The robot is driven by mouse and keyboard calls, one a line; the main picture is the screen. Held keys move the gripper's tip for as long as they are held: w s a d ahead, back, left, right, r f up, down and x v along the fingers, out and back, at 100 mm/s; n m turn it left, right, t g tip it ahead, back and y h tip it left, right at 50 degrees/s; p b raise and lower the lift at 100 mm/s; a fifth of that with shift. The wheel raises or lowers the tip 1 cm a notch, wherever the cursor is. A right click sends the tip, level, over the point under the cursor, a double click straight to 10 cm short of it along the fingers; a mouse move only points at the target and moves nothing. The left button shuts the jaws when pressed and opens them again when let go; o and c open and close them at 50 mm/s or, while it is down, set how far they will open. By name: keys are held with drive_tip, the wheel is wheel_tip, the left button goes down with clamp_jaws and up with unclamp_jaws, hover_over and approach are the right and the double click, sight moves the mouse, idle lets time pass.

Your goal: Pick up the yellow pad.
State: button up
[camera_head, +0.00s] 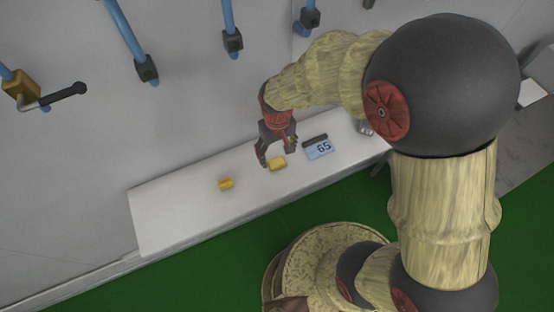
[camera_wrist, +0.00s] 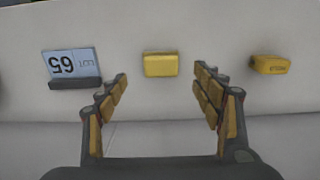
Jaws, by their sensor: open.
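Two small yellow objects lie on the white table (camera_head: 170,215). A flat yellow block (camera_head: 278,164) lies under my gripper (camera_head: 275,156); in the wrist view this block (camera_wrist: 160,65) is beyond the fingertips, between their lines. A second yellow piece (camera_head: 225,184) lies to the left in the head view; in the wrist view it (camera_wrist: 270,65) is at the right, with dark lettering too small to read. I cannot tell for certain which one is the yellow pad. My gripper is open and empty, also seen in the wrist view (camera_wrist: 160,75).
Blue pipes (camera_head: 127,28) with dark fittings and a yellow valve (camera_head: 20,86) stand along the wall. The table's left part is clear.

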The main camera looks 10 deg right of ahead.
sight(277, 162)
wheel_tip(277, 162, down, 5)
drive_tip(key=shift+f, duration=0.15)
drive_tip(key=shift+s, duration=0.1)
drive_tip(key=c, duration=0.3)
drive_tip(key=c, duration=0.8)
